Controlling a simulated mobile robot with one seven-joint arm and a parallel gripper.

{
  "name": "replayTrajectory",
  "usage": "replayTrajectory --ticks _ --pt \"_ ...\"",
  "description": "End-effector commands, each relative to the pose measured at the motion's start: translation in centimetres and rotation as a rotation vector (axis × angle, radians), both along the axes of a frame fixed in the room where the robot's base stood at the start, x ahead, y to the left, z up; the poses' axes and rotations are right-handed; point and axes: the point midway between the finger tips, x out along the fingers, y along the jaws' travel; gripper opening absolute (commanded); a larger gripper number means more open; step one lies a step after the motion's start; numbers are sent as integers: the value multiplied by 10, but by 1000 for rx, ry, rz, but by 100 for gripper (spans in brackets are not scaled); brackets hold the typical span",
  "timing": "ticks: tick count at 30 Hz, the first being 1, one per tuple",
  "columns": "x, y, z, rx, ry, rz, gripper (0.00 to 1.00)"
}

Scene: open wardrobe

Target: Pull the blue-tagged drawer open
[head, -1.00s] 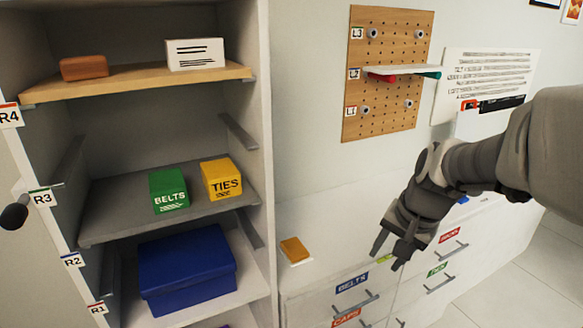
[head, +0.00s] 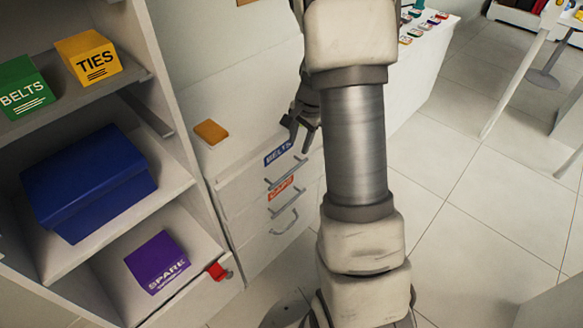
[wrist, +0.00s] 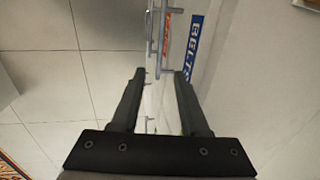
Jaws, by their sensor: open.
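The blue-tagged drawer (head: 262,172) is the top one in the white chest, and its front looks flush with the chest. Its blue BELTS tag (head: 277,152) also shows in the wrist view (wrist: 194,48), right of the fingers. Its bar handle (head: 287,176) sits below the tag. My gripper (head: 299,138) is open beside the tag, near the drawer's upper right. In the wrist view the gripper (wrist: 160,76) has its fingers apart, with handle bars just beyond the tips. I cannot tell whether the fingers touch anything.
A drawer with a red-orange tag (head: 281,188) lies directly below. An orange block (head: 211,132) rests on the chest top. The open wardrobe shelves stand left, with a blue box (head: 88,180) and a purple box (head: 157,262).

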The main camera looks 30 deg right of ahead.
Motion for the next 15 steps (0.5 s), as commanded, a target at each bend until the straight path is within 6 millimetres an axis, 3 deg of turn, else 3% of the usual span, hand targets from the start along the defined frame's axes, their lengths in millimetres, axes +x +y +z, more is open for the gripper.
replayTrajectory --ticks 1,6,15 --pt "1 1 -16 1 3 0 45" --pt "8 3 -52 1 3 -1 45" --pt "19 7 -105 -1 1 1 45"
